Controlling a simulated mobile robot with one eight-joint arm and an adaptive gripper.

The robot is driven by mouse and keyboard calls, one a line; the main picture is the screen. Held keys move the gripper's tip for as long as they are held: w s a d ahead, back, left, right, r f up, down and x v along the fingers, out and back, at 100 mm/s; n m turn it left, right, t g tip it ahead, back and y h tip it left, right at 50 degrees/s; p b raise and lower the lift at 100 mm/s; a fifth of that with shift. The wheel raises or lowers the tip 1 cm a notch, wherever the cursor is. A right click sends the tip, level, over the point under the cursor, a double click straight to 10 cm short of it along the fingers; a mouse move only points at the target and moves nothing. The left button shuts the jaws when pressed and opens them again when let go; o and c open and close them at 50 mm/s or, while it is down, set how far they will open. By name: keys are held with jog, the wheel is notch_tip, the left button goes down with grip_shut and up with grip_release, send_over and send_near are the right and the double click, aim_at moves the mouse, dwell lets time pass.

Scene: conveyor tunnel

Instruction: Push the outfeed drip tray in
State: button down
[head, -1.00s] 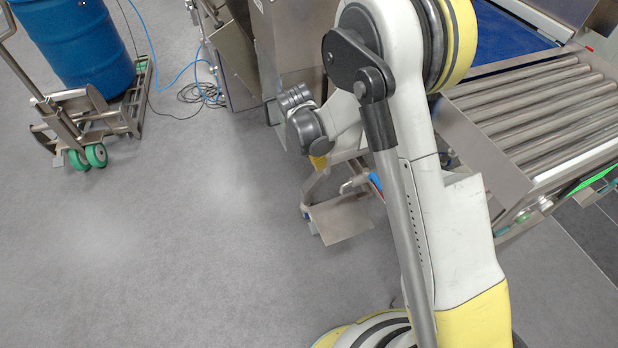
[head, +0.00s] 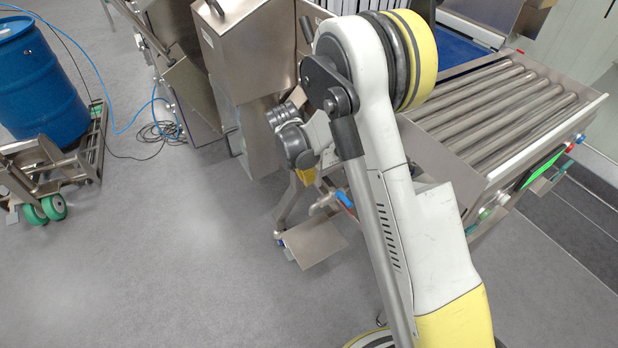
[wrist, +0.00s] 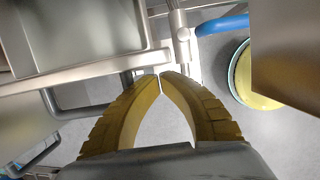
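A shallow stainless tray (wrist: 85,30) with a raised rim fills the upper left of the wrist view; it looks like the drip tray, though I cannot be certain. In the wrist view my gripper (wrist: 160,76) has its two yellow fingers brought together at the tips, with nothing seen between them. The tips appear close to the tray's front rim; I cannot tell whether they touch. In the head view my gripper (head: 307,178) is a small yellow patch below my grey wrist, beside the conveyor's end. My arm hides much of the area under the conveyor there.
The roller conveyor (head: 495,112) stands at right. A flat metal plate (head: 313,241) sits low near the floor below my gripper. Steel machine housings (head: 245,60) stand behind. A blue drum (head: 38,85) on a wheeled carrier is at left. Floor at lower left is clear.

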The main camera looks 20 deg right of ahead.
jog(key=s+a+r+p, duration=0.1)
jog(key=a+r+p, duration=0.2)
jog(key=r, duration=0.5)
jog(key=shift+s+a+r+p, duration=0.25)
jog(key=shift+a+p, duration=0.05)
jog(key=shift+a, duration=0.55)
jog(key=c, duration=2.1)
grip_release()
jog(key=shift+a+r, duration=0.1)
jog(key=shift+r, duration=0.3)
jog(key=o, duration=0.6)
jog(key=shift+r, duration=0.2)
jog(key=shift+c, duration=0.2)
jog(key=shift+o, duration=0.6)
jog(key=shift+w+a+m, duration=0.1)
jog(key=shift+w+m, duration=0.25)
jog(key=shift+m, duration=0.25)
jog(key=w+a+r+m+b, duration=0.15)
jog(key=w+m, duration=0.25)
jog(key=m, duration=0.4)
jog(key=w+r+m+b, duration=0.15)
jog(key=w+m, duration=0.25)
jog(key=m, duration=0.5)
jog(key=b+x, duration=0.4)
jog(key=x, duration=0.7)
jog(key=shift+a+f, duration=0.1)
